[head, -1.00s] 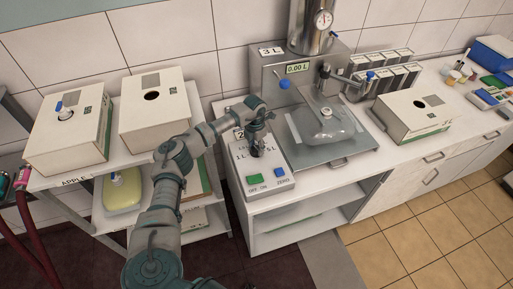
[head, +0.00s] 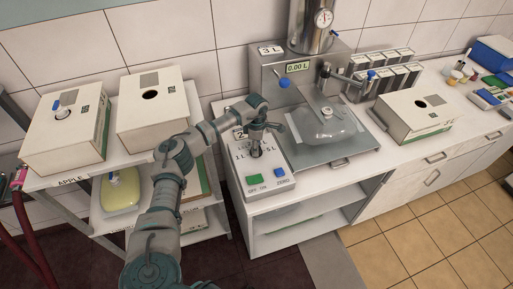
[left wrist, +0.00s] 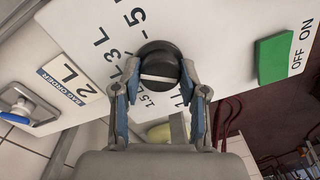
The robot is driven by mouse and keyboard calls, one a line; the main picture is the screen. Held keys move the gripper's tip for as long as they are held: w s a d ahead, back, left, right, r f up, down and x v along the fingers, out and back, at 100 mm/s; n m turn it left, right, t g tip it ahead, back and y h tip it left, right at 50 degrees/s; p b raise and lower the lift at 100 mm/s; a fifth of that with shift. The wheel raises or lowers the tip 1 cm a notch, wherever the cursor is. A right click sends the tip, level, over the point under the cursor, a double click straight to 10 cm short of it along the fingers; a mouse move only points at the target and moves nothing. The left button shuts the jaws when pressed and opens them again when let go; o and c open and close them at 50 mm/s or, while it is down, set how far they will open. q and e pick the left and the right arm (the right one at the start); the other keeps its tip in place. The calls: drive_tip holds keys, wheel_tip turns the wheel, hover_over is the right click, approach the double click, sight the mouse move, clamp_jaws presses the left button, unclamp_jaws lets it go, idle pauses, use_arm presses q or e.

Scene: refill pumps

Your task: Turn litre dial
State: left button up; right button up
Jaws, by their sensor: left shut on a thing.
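The litre dial is a round black knob (left wrist: 158,66) with a white stripe, on a white control panel (left wrist: 215,40) printed with litre marks. The stripe lies roughly level across the knob in the left wrist view; I cannot tell which mark it points at. My left gripper (left wrist: 160,88) is shut on the knob, one finger on each side. In the head view my left gripper (head: 257,143) stands over the panel and mostly hides the knob. A card reading 2 L (left wrist: 70,80) sits beside the dial. My right gripper is not in view.
A green OFF/ON button (head: 254,178) and a blue ZERO button (head: 280,172) lie in front of the dial. A metal filling machine (head: 268,75) reading 0.00 L, with a clear pouch (head: 325,127), stands to the right. Shelved boxes (head: 70,130) stand left.

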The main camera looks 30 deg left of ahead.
use_arm(q)
drive_tip(key=shift+w+r+m, duration=0.15)
drive_tip(key=shift+m, duration=0.55)
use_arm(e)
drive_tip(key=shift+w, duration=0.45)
use_arm(q)
drive_tip(key=shift+a, duration=0.1)
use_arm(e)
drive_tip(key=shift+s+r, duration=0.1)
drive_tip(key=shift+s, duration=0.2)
